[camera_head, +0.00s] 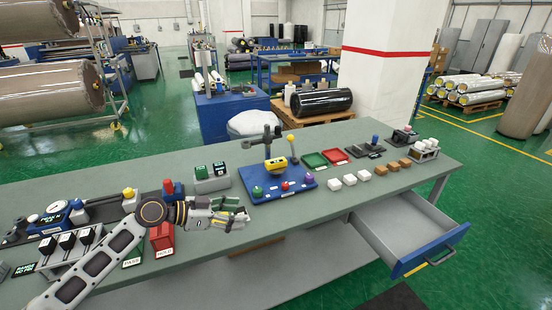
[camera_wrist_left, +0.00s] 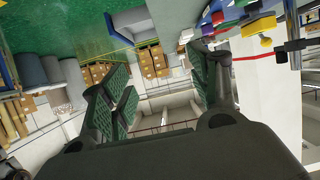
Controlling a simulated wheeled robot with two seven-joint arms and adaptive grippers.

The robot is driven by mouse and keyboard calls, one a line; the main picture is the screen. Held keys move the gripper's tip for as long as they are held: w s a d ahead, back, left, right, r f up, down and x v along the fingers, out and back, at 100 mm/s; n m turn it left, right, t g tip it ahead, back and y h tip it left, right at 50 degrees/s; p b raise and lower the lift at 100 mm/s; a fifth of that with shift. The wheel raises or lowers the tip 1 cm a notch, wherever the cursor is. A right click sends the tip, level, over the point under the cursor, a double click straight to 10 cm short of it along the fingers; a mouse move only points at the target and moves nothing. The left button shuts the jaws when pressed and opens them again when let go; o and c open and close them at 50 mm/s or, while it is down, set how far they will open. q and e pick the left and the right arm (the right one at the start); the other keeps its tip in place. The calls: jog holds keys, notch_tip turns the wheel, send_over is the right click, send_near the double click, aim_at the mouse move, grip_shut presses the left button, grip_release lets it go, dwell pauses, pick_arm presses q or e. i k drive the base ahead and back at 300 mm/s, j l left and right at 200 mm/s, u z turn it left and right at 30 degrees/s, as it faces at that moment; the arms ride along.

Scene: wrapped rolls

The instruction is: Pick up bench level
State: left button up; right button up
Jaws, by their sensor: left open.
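My left gripper (camera_head: 237,211) is open and empty above the front part of the grey-green bench, with its fingers pointing right. In the left wrist view its green-padded fingers (camera_wrist_left: 165,90) are spread apart with nothing between them. A yellow block with a dark marking (camera_head: 275,164) stands on a blue board (camera_head: 279,192), to the right of and behind the gripper; it may be the bench level, but I cannot tell for sure. My right gripper is not in view.
The board also bears green, red and purple knobs. Green (camera_head: 315,160) and red trays (camera_head: 335,156) lie to its right, with white and wooden blocks in front. An open drawer (camera_head: 412,232) juts out at the right. A red bin (camera_head: 162,237) stands beside my left arm.

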aim_at(274, 164)
jog(key=i, duration=1.05)
